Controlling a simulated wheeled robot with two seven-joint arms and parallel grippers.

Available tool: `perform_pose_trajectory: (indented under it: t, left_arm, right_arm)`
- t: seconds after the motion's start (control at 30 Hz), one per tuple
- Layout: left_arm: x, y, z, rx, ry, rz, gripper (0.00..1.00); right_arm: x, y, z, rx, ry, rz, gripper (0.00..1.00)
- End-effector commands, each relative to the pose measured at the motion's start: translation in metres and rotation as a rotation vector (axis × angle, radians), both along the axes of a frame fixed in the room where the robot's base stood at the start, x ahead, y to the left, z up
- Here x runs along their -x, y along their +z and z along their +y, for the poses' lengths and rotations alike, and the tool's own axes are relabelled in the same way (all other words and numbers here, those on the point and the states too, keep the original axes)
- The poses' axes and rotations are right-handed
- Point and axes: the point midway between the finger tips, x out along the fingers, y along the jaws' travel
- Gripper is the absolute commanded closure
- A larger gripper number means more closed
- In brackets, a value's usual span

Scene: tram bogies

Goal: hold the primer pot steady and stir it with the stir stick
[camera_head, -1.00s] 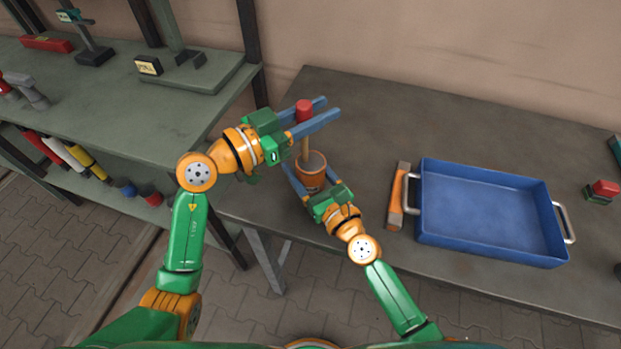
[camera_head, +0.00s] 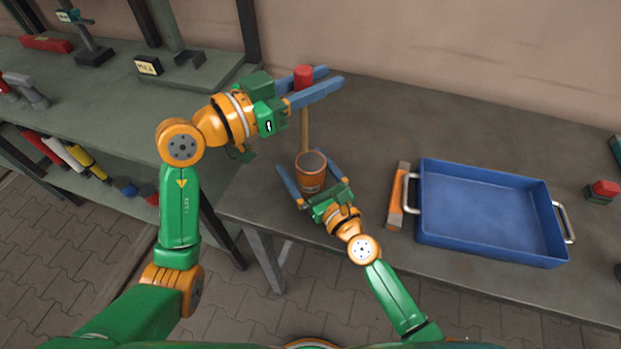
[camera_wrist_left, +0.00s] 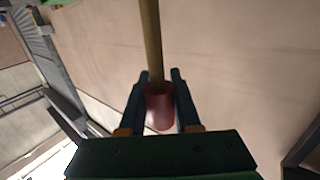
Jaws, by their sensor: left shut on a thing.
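The orange primer pot (camera_head: 311,178) stands upright on the grey table in the head view. My right gripper (camera_head: 308,172) is around the pot, its blue fingers spread with a gap visible beside the pot. My left gripper (camera_head: 318,84) is shut on the red handle (camera_head: 303,77) of the stir stick (camera_head: 304,128), above the pot. The stick hangs roughly upright, its lower end at the pot's far rim; I cannot tell whether the tip is inside. In the left wrist view the red handle (camera_wrist_left: 160,106) sits between the fingers, with the wooden shaft (camera_wrist_left: 151,40) extending away.
A blue tray (camera_head: 490,178) with metal handles is at the right on the table. An orange-and-grey block (camera_head: 398,195) lies beside it. A red-topped item (camera_head: 604,189) is at the far right. A green shelf unit (camera_head: 110,115) stands at the left. The table behind the pot is clear.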

Motion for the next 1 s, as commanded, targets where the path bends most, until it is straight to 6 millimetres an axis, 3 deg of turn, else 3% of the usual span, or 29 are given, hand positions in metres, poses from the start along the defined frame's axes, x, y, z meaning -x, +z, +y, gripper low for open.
perform_pose_trajectory:
  t: [0.23,0.5,0.6,0.77,1.0]
  left_arm:
    - [0.000,0.000,0.000,0.000,0.000,0.000,1.00]
    - [0.000,0.000,0.000,0.000,0.000,0.000,1.00]
    - [0.000,0.000,0.000,0.000,0.000,0.000,1.00]
    - [0.000,0.000,0.000,0.000,0.000,0.000,1.00]
    - [0.000,0.000,0.000,0.000,0.000,0.000,1.00]
  right_arm:
    - [0.011,-0.002,-0.006,0.000,-0.001,0.004,0.00]
    - [0.076,-0.002,-0.044,0.009,0.003,0.002,0.00]
    - [0.090,-0.001,-0.053,0.008,0.003,0.000,0.00]
    - [0.102,0.000,-0.060,0.003,0.002,0.001,0.00]
    - [0.104,0.000,-0.061,-0.001,0.000,0.001,0.00]
